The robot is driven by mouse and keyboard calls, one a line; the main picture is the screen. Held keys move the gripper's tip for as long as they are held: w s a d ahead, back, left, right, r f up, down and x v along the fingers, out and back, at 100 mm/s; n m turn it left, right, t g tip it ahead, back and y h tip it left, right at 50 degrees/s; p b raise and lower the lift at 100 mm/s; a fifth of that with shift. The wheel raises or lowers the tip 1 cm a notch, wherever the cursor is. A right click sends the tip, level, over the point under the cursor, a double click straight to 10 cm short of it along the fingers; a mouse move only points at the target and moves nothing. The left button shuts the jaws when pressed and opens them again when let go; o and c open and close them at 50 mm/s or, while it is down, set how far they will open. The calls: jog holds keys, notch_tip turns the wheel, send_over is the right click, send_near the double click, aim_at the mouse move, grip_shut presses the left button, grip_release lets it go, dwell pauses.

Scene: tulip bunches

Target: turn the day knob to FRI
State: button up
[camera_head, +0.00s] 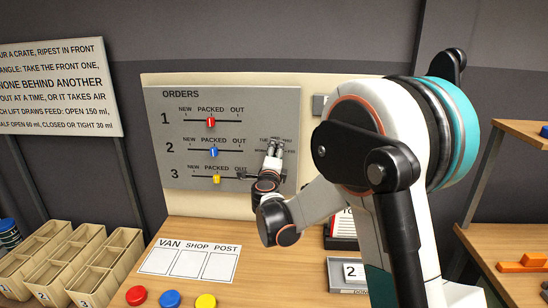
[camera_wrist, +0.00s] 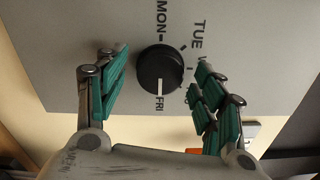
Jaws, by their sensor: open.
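The day knob (camera_wrist: 160,70) is a round black dial on the grey orders panel (camera_wrist: 75,30). Its white pointer line points at the FRI mark in the wrist view. The MON and TUE labels also show there. My gripper (camera_wrist: 160,64) is open, with a teal-padded finger on each side of the knob. Gaps show between both fingers and the knob, so it is not gripped. In the head view my gripper (camera_head: 273,152) is at the right part of the panel (camera_head: 225,97) and hides the knob; small day labels show around it.
Red (camera_head: 210,121), blue (camera_head: 213,152) and yellow (camera_head: 217,180) sliders sit left of my gripper on the panel. Below, the wooden table holds a white sheet (camera_head: 190,262), red (camera_head: 136,295), blue (camera_head: 169,298) and yellow (camera_head: 205,301) discs, and wooden crates (camera_head: 85,262) at left.

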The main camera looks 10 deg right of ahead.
jog(key=v, duration=1.2)
jog(key=shift+r, duration=0.1)
jog(key=s+a+r+n+t+y, duration=0.1)
jog(key=s+a+r+n+y, duration=0.15)
jog(key=r+n, duration=0.25)
jog(key=s+a+r+n+t+y, duration=0.1)
jog(key=s+r+n+y, duration=0.1)
jog(key=r+n+y, duration=0.2)
jog(key=s+a+n+g+y, duration=0.3)
jog(key=s+n, duration=0.3)
jog(key=n, duration=0.1)
jog(key=s+d+f+n+g+h, duration=0.1)
jog(key=s+d+f+n+g, duration=0.1)
jog(key=s, duration=0.6)
jog(key=s+d+f+n+g+h, duration=0.1)
jog(key=s+d+f+n+g, duration=0.2)
jog(key=s+f, duration=0.4)
jog(key=s+d+f+n+g+h, duration=0.2)
jog(key=s+d+f+n+g, duration=0.1)
jog(key=s, duration=0.6)
notch_tip(320, 180, down, 3)
jog(key=d+g, duration=0.1)
jog(key=d, duration=0.1)
jog(key=shift+s+d+r, duration=0.25)
jog(key=shift+s+d, duration=0.05)
jog(key=shift+s, duration=0.05)
